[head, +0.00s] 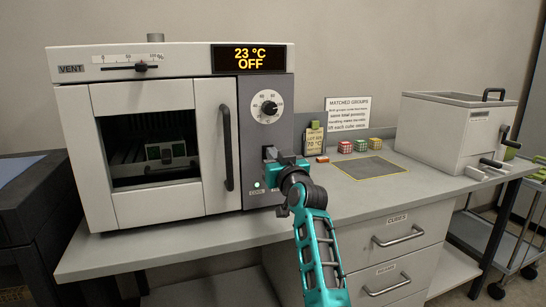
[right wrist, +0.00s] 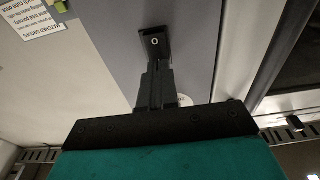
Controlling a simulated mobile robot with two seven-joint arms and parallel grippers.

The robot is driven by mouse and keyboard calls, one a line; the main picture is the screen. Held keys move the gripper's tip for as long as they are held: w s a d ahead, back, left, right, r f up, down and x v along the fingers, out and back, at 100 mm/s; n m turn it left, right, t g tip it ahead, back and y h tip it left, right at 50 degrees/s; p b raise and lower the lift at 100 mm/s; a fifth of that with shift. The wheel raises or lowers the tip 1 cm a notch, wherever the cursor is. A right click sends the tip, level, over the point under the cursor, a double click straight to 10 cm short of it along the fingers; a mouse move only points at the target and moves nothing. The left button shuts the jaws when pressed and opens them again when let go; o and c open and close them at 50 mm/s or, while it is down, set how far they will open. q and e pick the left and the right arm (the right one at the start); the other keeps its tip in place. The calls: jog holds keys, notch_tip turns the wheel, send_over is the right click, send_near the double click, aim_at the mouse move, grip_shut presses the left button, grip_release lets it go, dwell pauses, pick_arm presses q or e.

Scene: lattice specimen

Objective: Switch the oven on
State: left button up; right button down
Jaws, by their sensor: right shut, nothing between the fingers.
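The oven (head: 212,150) stands on the bench with its door shut. Its display (head: 249,58) reads 23 °C OFF. Below the dial (head: 269,106) on the grey control panel, my right gripper (head: 272,157) is at the panel, shut and empty, largely covering the switch. In the right wrist view, the dark switch (right wrist: 154,38) shows an "O" mark, and the tips of my shut right gripper (right wrist: 155,72) are right at its lower end; I cannot tell whether they touch. My left gripper is not in view.
The door handle (head: 227,147) is left of my gripper. Small patterned cubes (head: 345,147), a grey mat (head: 370,168) and a lidded grey box (head: 450,135) are on the bench to the right.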

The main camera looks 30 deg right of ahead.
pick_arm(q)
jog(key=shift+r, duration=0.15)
pick_arm(e)
jog(key=shift+w+d, duration=0.1)
jog(key=shift+w, duration=0.25)
jog(key=shift+r, duration=0.1)
